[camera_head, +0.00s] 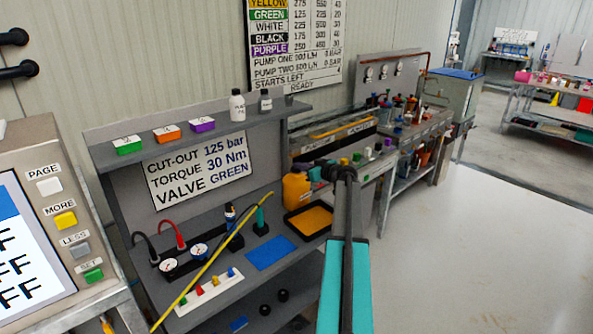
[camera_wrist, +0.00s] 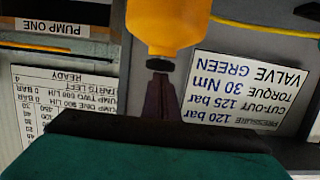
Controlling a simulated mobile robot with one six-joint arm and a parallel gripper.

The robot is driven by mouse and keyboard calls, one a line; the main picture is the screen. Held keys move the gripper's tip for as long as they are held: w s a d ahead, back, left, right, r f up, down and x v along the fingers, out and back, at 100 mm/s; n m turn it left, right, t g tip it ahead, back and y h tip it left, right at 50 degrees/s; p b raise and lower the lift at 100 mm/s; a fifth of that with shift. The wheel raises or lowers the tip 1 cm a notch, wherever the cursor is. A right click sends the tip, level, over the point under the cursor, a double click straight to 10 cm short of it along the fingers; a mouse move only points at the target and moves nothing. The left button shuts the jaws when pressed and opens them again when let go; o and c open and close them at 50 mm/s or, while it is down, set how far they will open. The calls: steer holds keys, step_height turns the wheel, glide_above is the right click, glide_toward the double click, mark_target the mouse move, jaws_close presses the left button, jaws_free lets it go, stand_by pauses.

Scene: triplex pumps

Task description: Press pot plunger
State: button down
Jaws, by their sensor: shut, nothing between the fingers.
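An orange-yellow pot (camera_head: 296,190) stands at the back of the grey bench beside an orange tray. In the wrist view, which looks upside down, the pot (camera_wrist: 165,25) fills the top middle. Its black top piece (camera_wrist: 160,64), which may be the plunger, faces my fingers. My gripper (camera_wrist: 160,82) is shut and empty, with its fingertips close to the black piece; I cannot tell whether they touch. In the head view my arm reaches up from the bottom, and my gripper is hard to make out near the pot. Its dark parts cover the space right of the pot.
A yellow rod (camera_head: 212,263) slants across the bench front. The orange tray (camera_head: 325,232), a blue mat (camera_head: 270,252), gauges and a white strip of coloured knobs (camera_head: 209,291) lie around. A shelf (camera_head: 205,128) with small boxes and bottles overhangs the left. Open floor lies right.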

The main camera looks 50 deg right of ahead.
steer(key=shift+s+a+f, duration=0.1)
steer(key=shift+f, duration=0.25)
steer(key=shift+r, duration=0.15)
steer(key=shift+r+b, duration=0.4)
steer(key=shift+r, duration=0.5)
steer(key=s+r+b, duration=0.3)
steer(key=s+r, duration=0.2)
steer(key=s, duration=0.4)
steer(key=shift+s+a+b, duration=0.3)
steer(key=shift+b, duration=0.05)
